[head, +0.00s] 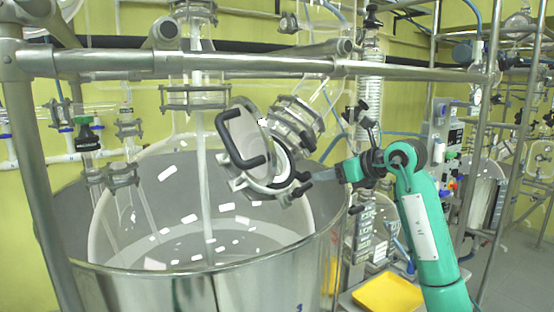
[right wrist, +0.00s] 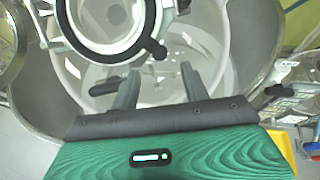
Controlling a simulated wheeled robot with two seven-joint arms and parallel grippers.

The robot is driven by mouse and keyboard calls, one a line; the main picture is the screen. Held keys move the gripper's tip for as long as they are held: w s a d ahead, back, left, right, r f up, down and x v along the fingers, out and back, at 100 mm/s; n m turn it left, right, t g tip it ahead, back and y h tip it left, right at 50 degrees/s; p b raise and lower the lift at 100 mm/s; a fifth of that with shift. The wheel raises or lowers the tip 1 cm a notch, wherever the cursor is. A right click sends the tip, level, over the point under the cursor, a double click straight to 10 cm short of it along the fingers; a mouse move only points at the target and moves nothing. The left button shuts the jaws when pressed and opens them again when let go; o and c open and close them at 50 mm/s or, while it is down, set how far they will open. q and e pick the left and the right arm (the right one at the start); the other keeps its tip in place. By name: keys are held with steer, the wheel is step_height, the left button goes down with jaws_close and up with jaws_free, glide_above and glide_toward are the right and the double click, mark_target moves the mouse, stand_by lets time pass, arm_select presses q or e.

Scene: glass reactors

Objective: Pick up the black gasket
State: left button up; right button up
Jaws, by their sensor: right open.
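In the right wrist view, the black gasket (right wrist: 109,59) is a dark ring seated around a round glass port at the top left, with a dark knob at its lower right. In the head view, the metal-clamped port (head: 279,168) faces me, and I cannot clearly pick out the gasket there. My right gripper (head: 334,176) is just right of the port. In the right wrist view its two dark fingers (right wrist: 158,82) are apart, empty and below the ring, not touching it. The left gripper is not in view.
A glass lid with a black handle (head: 239,139) hangs open at the port. A large steel vessel (head: 200,287) stands below. A horizontal metal rail (head: 260,66) crosses above. A yellow tray (head: 388,294) lies at lower right.

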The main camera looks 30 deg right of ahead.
mark_target(309, 174)
steer(key=p+x, duration=0.2)
steer(key=x, duration=0.1)
steer(key=p+x, duration=0.1)
steer(key=shift+w+a+r+p, duration=0.15)
steer(key=shift+w+r+p, duration=0.05)
steer(key=shift+w+p, duration=0.2)
steer(key=shift+w+f, duration=0.25)
jaws_close()
